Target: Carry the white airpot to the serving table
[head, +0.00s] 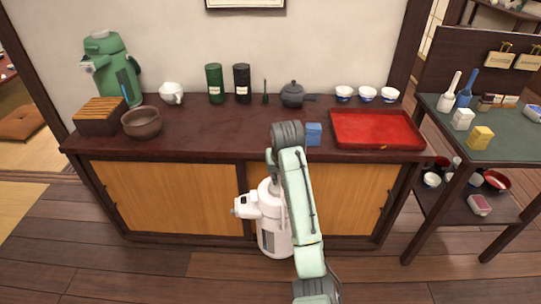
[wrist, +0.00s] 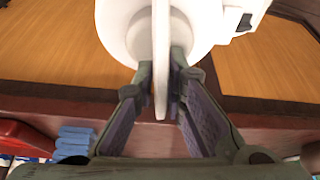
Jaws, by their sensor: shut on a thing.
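The white airpot (head: 271,230) hangs upright in front of the sideboard's wooden doors in the head view, below the counter's front edge. My arm covers part of it. In the wrist view, its white body (wrist: 185,30) fills the top middle. My gripper (wrist: 168,75) is shut on the airpot's thin white handle (wrist: 160,60), with a finger on each side. The gripper itself is mostly hidden behind my arm in the head view. I cannot pick out the serving table for certain.
A green-topped cart (head: 500,150) stands at the right. Wooden floor (head: 150,275) is clear at the left front.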

